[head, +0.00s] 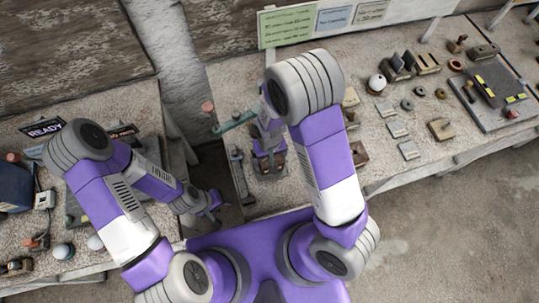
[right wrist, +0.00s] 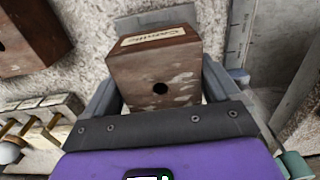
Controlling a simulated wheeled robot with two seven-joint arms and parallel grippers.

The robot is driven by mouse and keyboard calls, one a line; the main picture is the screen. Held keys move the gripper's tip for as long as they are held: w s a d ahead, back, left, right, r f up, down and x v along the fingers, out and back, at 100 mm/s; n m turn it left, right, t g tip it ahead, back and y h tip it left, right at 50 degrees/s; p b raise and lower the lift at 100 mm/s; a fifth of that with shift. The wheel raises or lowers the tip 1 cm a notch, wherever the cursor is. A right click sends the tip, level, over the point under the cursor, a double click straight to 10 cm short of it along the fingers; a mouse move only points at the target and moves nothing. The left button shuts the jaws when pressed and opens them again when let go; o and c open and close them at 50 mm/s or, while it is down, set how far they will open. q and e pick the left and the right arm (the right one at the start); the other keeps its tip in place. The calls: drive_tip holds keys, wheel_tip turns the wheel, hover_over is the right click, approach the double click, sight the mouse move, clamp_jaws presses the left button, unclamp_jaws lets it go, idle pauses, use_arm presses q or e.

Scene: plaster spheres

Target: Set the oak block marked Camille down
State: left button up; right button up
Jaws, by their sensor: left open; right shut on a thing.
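The oak block marked Camille (right wrist: 155,75) is a brown block with a dark round hole in its near face, pale worn patches and a name label on its top edge. My right gripper (right wrist: 160,88) is shut on it, one finger on each side, in the right wrist view. Pale stone bench surface shows behind it; I cannot tell whether the block touches it. In the head view my right gripper (head: 268,150) is partly hidden by my own arm, low over the middle bench. My left gripper (head: 213,203) is open and empty, by the gap between the benches.
Another brown holed block (right wrist: 32,38) lies left of the held one, above a rack with brass pegs (right wrist: 35,122). A plaster sphere (head: 377,83), small blocks and a grey tray (head: 490,98) occupy the right bench. A READY sign (head: 45,128) stands left.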

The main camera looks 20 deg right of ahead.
drive_tip(key=shift+f+b, duration=1.2)
drive_tip(key=shift+f, duration=0.25)
idle(0.6)
drive_tip(key=o, duration=1)
drive_tip(key=shift+r, duration=0.15)
drive_tip(key=shift+r+p, duration=1.75)
drive_tip(key=shift+r, duration=0.2)
drive_tip(key=shift+s+f, duration=0.1)
drive_tip(key=shift+s, duration=0.05)
